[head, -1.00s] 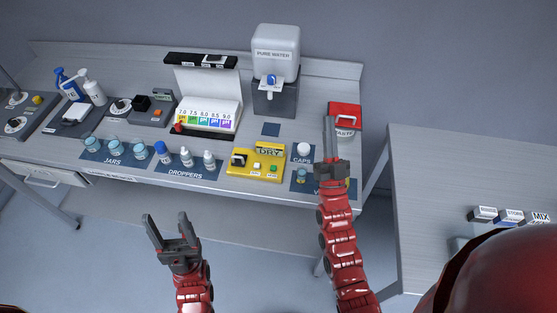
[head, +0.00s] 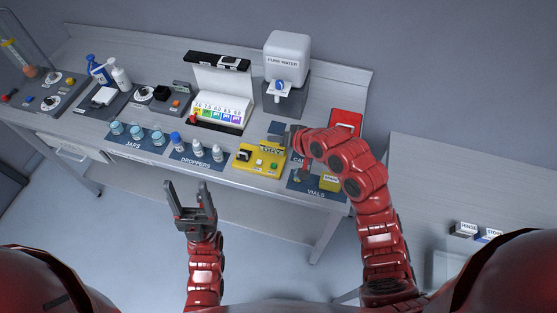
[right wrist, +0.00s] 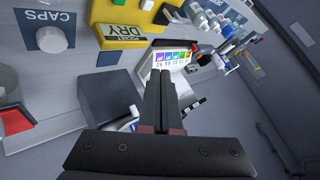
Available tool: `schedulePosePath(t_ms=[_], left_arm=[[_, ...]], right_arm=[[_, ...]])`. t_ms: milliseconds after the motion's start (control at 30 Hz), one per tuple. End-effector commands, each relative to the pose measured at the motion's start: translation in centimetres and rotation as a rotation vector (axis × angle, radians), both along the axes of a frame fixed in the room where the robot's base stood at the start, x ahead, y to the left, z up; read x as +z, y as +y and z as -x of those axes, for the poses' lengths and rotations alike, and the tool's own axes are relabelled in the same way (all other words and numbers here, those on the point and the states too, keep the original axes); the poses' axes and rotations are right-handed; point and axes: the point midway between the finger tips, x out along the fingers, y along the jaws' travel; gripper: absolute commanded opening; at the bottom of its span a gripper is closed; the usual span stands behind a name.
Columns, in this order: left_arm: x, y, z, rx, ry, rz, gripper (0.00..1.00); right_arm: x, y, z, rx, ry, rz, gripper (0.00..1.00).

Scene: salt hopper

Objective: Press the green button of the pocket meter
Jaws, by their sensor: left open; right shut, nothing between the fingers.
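The yellow unit (head: 247,163) with a DRY label sits at the table's front edge in the head view. Its green button (head: 274,166) is at its front right, beside a white button. My left gripper (head: 190,190) is open and empty, in front of the table.
The water dispenser (head: 288,50) stands behind the unit. A pH colour chart (head: 222,108) and dropper bottles (head: 197,147) are to its left. A white cap (right wrist: 51,39) lies on the CAPS mat. A yellow block (head: 330,183) is by the VIALS mat. A red-lidded bin (head: 346,121) stands behind my right arm.

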Motion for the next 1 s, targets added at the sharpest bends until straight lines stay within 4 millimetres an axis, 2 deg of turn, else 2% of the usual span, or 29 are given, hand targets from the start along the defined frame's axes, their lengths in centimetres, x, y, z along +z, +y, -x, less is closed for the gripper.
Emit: schedulePosePath(t_ms=[200,667,867,1000], left_arm=[[0.5,0.0,0.0,0.000,0.000,0.000,0.63],[0.1,0.0,0.0,0.000,0.000,0.000,0.63],[-1.0,0.0,0.0,0.000,0.000,0.000,0.63],[-2.2,0.0,0.0,0.000,0.000,0.000,0.63]], right_arm=[[-0.2,0.4,1.6,0.044,0.070,0.043,0.00],[-0.7,0.4,1.6,0.043,0.069,0.042,0.00],[-2.6,0.3,1.6,0.042,0.072,0.043,0.00],[-4.6,0.4,1.7,0.043,0.072,0.044,0.00]])
